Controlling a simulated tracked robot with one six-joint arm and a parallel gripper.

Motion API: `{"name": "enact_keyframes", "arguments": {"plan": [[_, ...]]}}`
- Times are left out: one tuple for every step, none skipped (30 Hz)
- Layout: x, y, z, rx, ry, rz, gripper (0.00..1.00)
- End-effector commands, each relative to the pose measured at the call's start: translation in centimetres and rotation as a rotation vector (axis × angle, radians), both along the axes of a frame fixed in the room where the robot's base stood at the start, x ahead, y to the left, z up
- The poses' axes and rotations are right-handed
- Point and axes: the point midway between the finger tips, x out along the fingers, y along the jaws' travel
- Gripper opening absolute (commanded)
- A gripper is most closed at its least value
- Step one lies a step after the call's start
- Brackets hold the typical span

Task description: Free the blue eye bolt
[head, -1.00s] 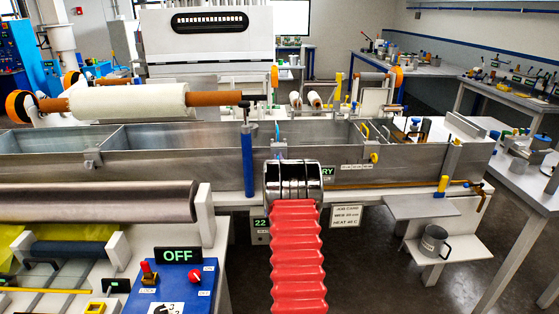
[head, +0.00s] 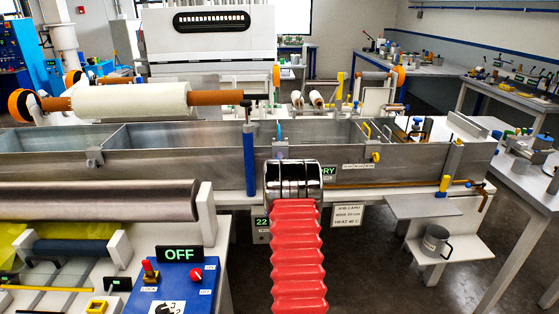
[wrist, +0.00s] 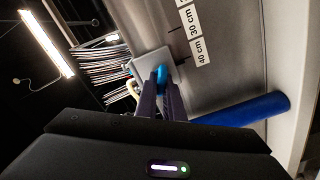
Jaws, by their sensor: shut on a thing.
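The blue eye bolt (wrist: 162,74) shows in the wrist view between the tips of my gripper (wrist: 165,84), against a pale grey plate (wrist: 147,62). My dark fingers are shut on it and cover part of it. In the head view a small blue upright piece (head: 280,131) shows at the tank wall just above my arm; it looks like the same bolt. My arm hides my gripper there. I cannot tell how the bolt's lower end sits.
The long metal tank (head: 200,165) runs across the view. A thick blue post (head: 249,160) stands left of my arm and also shows in the wrist view (wrist: 245,110). A yellow fitting (head: 375,157) is on the wall at right. A blue control box (head: 175,290) is front left.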

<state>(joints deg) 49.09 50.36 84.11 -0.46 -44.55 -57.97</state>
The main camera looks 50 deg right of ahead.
Motion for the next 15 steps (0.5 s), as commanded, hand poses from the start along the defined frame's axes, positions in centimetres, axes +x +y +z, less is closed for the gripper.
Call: {"name": "enact_keyframes", "arguments": {"plan": [[0.37,0.46,-0.38,0.0,0.01,0.009,0.0],[0.37,0.46,-0.38,-0.002,0.012,0.009,0.0],[0.38,0.46,-0.4,-0.003,0.013,0.009,0.0],[0.39,0.47,-0.4,-0.003,0.013,0.009,0.0],[0.39,0.48,-0.41,-0.002,0.014,0.009,0.0],[0.39,0.48,-0.41,-0.002,0.014,0.009,0.0],[0.4,0.48,-0.42,-0.002,0.014,0.009,0.0],[0.4,0.48,-0.43,-0.002,0.014,0.009,0.0],[0.41,0.49,-0.43,-0.002,0.014,0.009,0.0],[0.41,0.49,-0.44,-0.002,0.014,0.009,0.0],[0.41,0.49,-0.44,-0.002,0.014,0.009,0.0],[0.42,0.5,-0.45,-0.002,0.014,0.01,0.0],[0.42,0.5,-0.44,-0.002,0.014,0.01,0.09],[0.41,0.49,-0.44,-0.002,0.013,0.009,0.11],[0.39,0.47,-0.43,-0.002,0.013,0.009,0.14]]}}
